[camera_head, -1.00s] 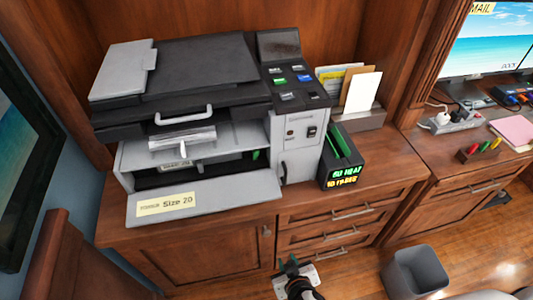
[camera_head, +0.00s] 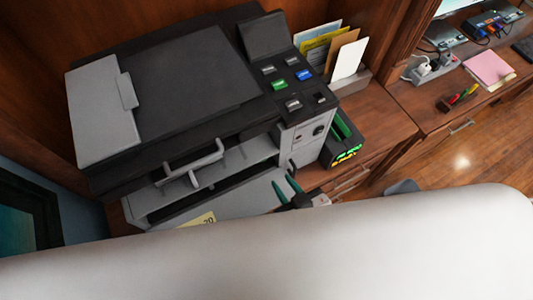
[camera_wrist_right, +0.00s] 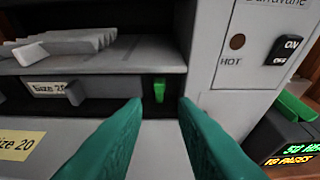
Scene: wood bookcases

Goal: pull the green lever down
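The green lever (camera_wrist_right: 159,90) shows in the right wrist view as a small upright tab in the dark opening of the printer. It stands just right of a grey drawer (camera_wrist_right: 105,87) labelled "Size 20". My right gripper (camera_wrist_right: 160,103) has teal fingers, open and empty; the lever appears between the fingertips, with a gap on each side. Whether they touch it I cannot tell. In the head view my right gripper (camera_head: 284,186) is at the front of the grey and black printer (camera_head: 185,85), near its lowered front flap. I cannot make out the lever there. My left gripper is not in view.
A black box (camera_head: 340,148) with green parts and lit text stands right of the printer. The right wrist view shows a paper stack (camera_wrist_right: 65,43) above the drawer and an ON switch (camera_wrist_right: 284,48). A large pale shape, likely my arm, covers the lower head view.

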